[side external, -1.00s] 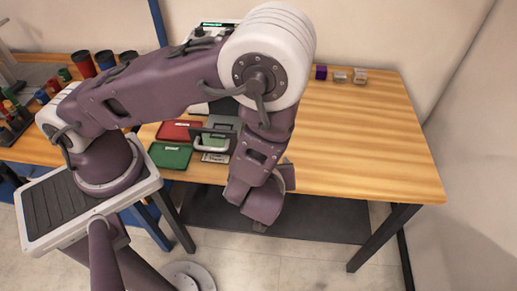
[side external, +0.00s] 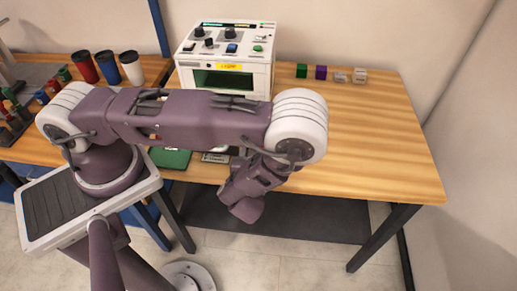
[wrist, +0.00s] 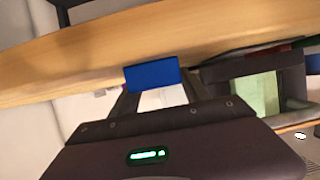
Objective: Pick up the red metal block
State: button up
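I cannot make out the red metal block with certainty in either view. At the back of the table in the side external view stands a row of small blocks: a green block (side external: 302,70), a purple block (side external: 321,72) and pale metallic ones (side external: 359,75). In the wrist view, my gripper (wrist: 160,88) has two dark fingers spread apart near the table's edge. A blue block-like piece (wrist: 152,74) shows at the fingertips; I cannot tell whether it is gripped or lies beyond them. My arm hides the fingertips in the side external view.
A white laser machine (side external: 228,55) with knobs and a dark green window stands at the back. A green tray (side external: 170,158) is partly hidden by my arm.

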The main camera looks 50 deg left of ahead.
grip_shut()
